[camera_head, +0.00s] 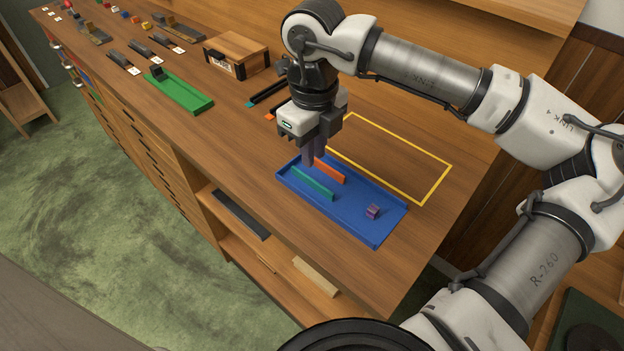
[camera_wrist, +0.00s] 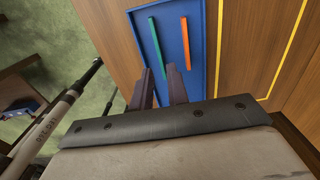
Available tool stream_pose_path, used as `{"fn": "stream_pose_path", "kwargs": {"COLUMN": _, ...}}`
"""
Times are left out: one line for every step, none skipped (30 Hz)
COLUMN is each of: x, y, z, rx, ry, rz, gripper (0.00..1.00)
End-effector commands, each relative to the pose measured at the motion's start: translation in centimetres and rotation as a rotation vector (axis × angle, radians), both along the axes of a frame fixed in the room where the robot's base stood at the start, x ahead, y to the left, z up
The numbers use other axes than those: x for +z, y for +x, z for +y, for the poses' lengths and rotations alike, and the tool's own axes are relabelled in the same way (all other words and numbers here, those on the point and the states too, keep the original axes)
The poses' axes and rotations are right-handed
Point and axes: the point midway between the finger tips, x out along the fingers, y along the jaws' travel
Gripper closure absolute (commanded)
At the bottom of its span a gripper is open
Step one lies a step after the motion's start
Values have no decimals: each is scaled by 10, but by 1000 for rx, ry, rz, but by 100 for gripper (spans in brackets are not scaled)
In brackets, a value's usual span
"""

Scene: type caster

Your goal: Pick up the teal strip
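The teal strip (camera_head: 312,184) lies in the blue tray (camera_head: 355,224), along its left part. It also shows in the wrist view (camera_wrist: 157,46), left of an orange strip (camera_wrist: 185,42). My gripper (camera_head: 314,160) is above the far left end of the tray. In the wrist view its two fingers (camera_wrist: 160,86) are apart with nothing between them. The teal strip's near end shows just beyond the fingertips, and the strip is not held.
The orange strip (camera_head: 329,170) lies beside the teal one. A small purple block (camera_head: 373,211) sits at the tray's right end. A yellow outline (camera_head: 427,153) marks bare bench behind the tray. A green tray (camera_head: 180,94) and a wooden box (camera_head: 237,54) stand to the left.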

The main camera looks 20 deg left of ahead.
Motion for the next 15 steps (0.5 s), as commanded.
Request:
{"fn": "stream_pose_path", "kwargs": {"x": -6, "y": 0, "z": 0, "rx": 0, "ry": 1, "rz": 2, "gripper": 84}}
{"fn": "stream_pose_path", "kwargs": {"x": -9, "y": 0, "z": 0, "rx": 0, "ry": -1, "rz": 1, "gripper": 84}}
{"fn": "stream_pose_path", "kwargs": {"x": -12, "y": 0, "z": 0, "rx": 0, "ry": 1, "rz": 2, "gripper": 84}}
{"fn": "stream_pose_path", "kwargs": {"x": -14, "y": 0, "z": 0, "rx": 0, "ry": 0, "rz": 1, "gripper": 84}}
{"fn": "stream_pose_path", "kwargs": {"x": -15, "y": 0, "z": 0, "rx": 0, "ry": 0, "rz": 1, "gripper": 84}}
{"fn": "stream_pose_path", "kwargs": {"x": -17, "y": 0, "z": 0, "rx": 0, "ry": 0, "rz": 0, "gripper": 84}}
{"fn": "stream_pose_path", "kwargs": {"x": -19, "y": -1, "z": 0, "rx": 0, "ry": 0, "rz": 0, "gripper": 84}}
{"fn": "stream_pose_path", "kwargs": {"x": -22, "y": -1, "z": 0, "rx": 0, "ry": 1, "rz": 2, "gripper": 84}}
{"fn": "stream_pose_path", "kwargs": {"x": -26, "y": -1, "z": 1, "rx": 0, "ry": 1, "rz": 3, "gripper": 84}}
{"fn": "stream_pose_path", "kwargs": {"x": -30, "y": -2, "z": 1, "rx": 1, "ry": 1, "rz": 4, "gripper": 84}}
{"fn": "stream_pose_path", "kwargs": {"x": -34, "y": -2, "z": 1, "rx": 1, "ry": 0, "rz": 4, "gripper": 84}}
{"fn": "stream_pose_path", "kwargs": {"x": -40, "y": -3, "z": 2, "rx": 2, "ry": 1, "rz": 5, "gripper": 84}}
{"fn": "stream_pose_path", "kwargs": {"x": -45, "y": -3, "z": 2, "rx": 2, "ry": 0, "rz": 4, "gripper": 84}}
{"fn": "stream_pose_path", "kwargs": {"x": -51, "y": -3, "z": 2, "rx": 1, "ry": 2, "rz": 5, "gripper": 84}}
{"fn": "stream_pose_path", "kwargs": {"x": -56, "y": -2, "z": 2, "rx": 0, "ry": 2, "rz": 2, "gripper": 84}}
